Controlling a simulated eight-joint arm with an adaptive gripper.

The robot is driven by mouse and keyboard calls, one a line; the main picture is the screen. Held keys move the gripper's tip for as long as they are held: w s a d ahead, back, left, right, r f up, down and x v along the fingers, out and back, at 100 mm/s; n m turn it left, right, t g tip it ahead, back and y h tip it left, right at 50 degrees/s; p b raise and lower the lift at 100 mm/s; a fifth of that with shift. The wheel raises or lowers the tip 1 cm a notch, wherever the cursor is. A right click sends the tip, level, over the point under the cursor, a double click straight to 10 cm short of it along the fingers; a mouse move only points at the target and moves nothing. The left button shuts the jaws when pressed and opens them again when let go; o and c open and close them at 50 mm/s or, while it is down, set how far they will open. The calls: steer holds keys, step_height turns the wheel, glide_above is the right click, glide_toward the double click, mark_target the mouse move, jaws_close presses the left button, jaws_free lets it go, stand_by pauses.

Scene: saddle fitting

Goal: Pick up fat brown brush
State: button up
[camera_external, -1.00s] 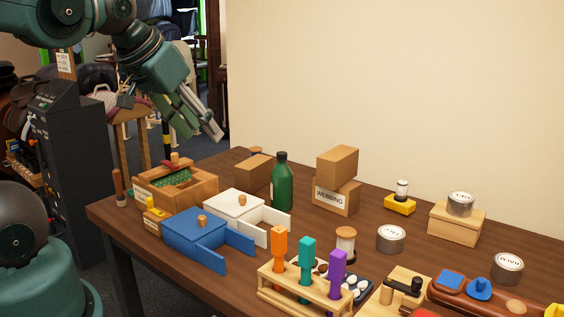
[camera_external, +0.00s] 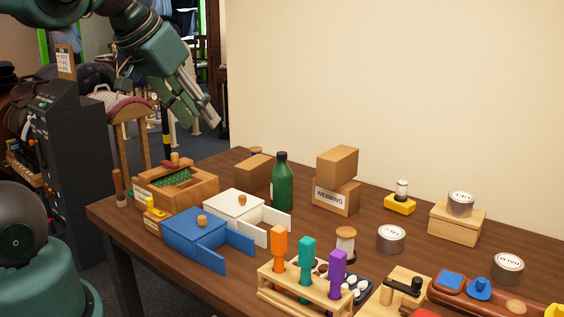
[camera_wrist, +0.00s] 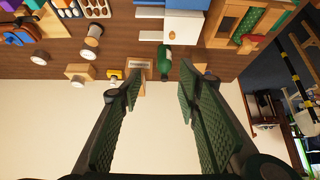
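I cannot surely pick out the fat brown brush. A brown upright handle-like object (camera_external: 118,187) stands at the table's left edge in the external view; it may be the brush, but it is too small to tell. My gripper (camera_external: 200,120) hangs in the air above and behind the wooden box with the green inset, well above the table. In the wrist view my gripper (camera_wrist: 159,92) is open, its two green ridged fingers far apart with nothing between them.
The wooden box (camera_external: 205,187) has a red-and-brown knobbed piece on top. Blue (camera_external: 193,240) and white (camera_external: 233,209) drawer boxes, a green bottle (camera_external: 282,182), cartons (camera_external: 337,164) and a tool rack (camera_external: 300,283) crowd the table. The wall is behind.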

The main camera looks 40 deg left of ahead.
steer(key=r, duration=0.2)
steer(key=n+g+p, duration=0.3)
steer(key=n+g, duration=0.4)
steer(key=n, duration=1.3)
glide_above(120, 194)
steer(key=a, duration=0.1)
steer(key=f, duration=2.3)
steer(key=shift+w+f, duration=0.3)
steer(key=shift+f, duration=0.6)
steer(key=shift+f+b, duration=0.3)
steer(key=shift+f, duration=1)
